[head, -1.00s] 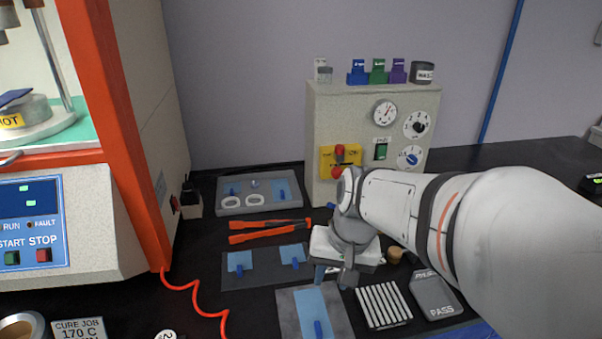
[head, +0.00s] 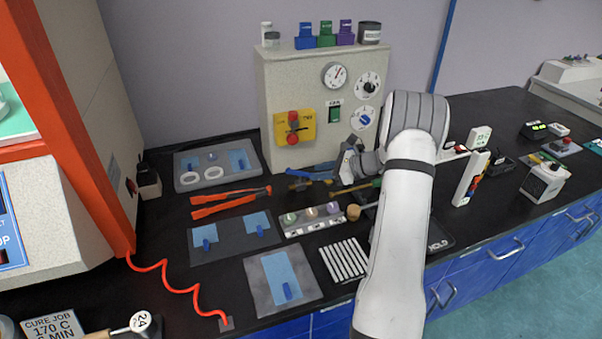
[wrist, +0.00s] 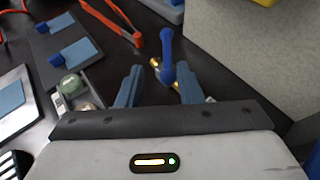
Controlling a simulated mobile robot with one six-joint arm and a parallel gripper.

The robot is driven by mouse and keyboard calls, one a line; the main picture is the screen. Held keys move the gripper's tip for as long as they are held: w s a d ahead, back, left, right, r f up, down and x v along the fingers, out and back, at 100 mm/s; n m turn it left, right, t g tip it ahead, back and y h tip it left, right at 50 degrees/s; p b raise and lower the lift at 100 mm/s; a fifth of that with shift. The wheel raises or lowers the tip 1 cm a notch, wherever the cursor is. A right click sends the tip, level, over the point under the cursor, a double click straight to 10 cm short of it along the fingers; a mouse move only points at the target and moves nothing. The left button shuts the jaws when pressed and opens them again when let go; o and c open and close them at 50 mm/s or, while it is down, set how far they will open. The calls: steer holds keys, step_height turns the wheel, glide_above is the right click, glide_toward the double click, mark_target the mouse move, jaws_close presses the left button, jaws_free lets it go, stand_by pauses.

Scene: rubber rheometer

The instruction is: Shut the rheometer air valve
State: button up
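The air valve has a blue lever (wrist: 168,62) and a brass body (wrist: 155,66), seen low beside the grey cabinet in the wrist view. In the head view the lever (head: 325,167) shows small at the foot of the cabinet front, just left of my gripper. My gripper (head: 346,160) is low in front of the cabinet. In the wrist view my gripper (wrist: 158,68) is open, its two blue-grey fingers spread. The lever appears in the gap between the fingertips, closer to the right finger. I cannot tell whether a finger touches it.
The cabinet (head: 280,90) with gauges stands directly behind the valve. Orange tongs (head: 230,202), a grey tray (head: 185,178) and a strip of small pots (head: 312,220) lie to the left and in front. A white rack (head: 470,178) stands to the right.

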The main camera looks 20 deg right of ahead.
mark_target(301, 172)
steer(key=shift+w+d+f, duration=0.15)
steer(key=shift+d+f, duration=0.1)
steer(key=shift+d, duration=0.1)
steer(key=shift+w+f+m+t, duration=0.15)
steer(key=shift+w+m+t, duration=0.05)
steer(key=shift+m+t, duration=0.1)
steer(key=p+x, duration=0.1)
steer(key=x, duration=0.6)
steer(key=shift+a+f, duration=0.1)
steer(key=shift+a, duration=0.1)
jaws_close()
